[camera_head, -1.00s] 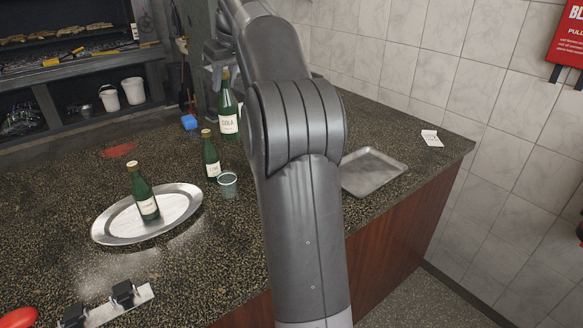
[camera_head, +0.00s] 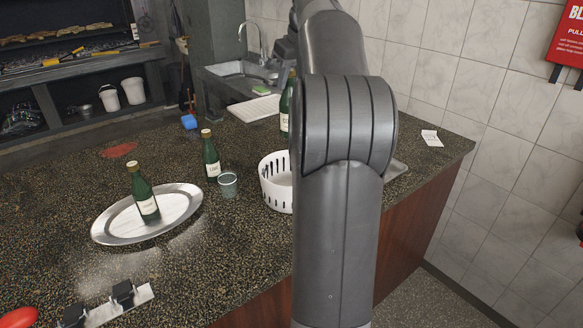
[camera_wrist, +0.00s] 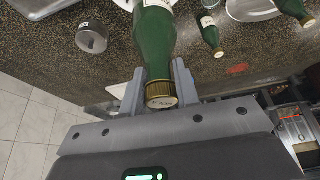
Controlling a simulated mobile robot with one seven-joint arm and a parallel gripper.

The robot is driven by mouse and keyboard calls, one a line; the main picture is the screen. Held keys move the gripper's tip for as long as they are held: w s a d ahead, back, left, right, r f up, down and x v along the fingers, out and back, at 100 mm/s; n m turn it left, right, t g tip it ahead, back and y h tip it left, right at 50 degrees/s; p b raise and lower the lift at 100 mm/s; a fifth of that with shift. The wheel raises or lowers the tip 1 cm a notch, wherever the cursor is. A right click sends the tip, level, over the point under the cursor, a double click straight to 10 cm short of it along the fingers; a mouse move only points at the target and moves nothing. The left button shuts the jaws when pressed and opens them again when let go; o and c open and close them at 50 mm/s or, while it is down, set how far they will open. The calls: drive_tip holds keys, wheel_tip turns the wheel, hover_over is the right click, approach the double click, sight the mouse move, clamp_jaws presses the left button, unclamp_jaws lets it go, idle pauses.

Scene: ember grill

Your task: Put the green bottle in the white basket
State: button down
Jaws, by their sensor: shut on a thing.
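My gripper (camera_wrist: 159,88) is shut on the neck of a green bottle (camera_wrist: 154,38), just by its gold cap, in the wrist view. In the head view this bottle (camera_head: 285,108) hangs upright, partly hidden by my arm. The white basket (camera_head: 274,191), with slotted sides, stands on the counter below and in front of the bottle in the picture. My arm covers its right side, and its inside is mostly hidden. The bottle appears above the basket's rim level; I cannot tell whether it is over the opening.
A second green bottle (camera_head: 211,156) and a clear cup (camera_head: 228,184) stand left of the basket. Another green bottle (camera_head: 145,195) stands on an oval silver platter (camera_head: 105,229). A metal tray (camera_head: 397,170) shows right of my arm. A sink (camera_head: 240,70) is behind.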

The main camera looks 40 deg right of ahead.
drive_tip(key=shift+s+d+f, duration=0.1)
drive_tip(key=shift+s+d, duration=0.1)
wheel_tip(320, 180, down, 21)
idle(0.9)
drive_tip(key=shift+f, duration=0.1)
drive_tip(key=c, duration=1.1)
unclamp_jaws()
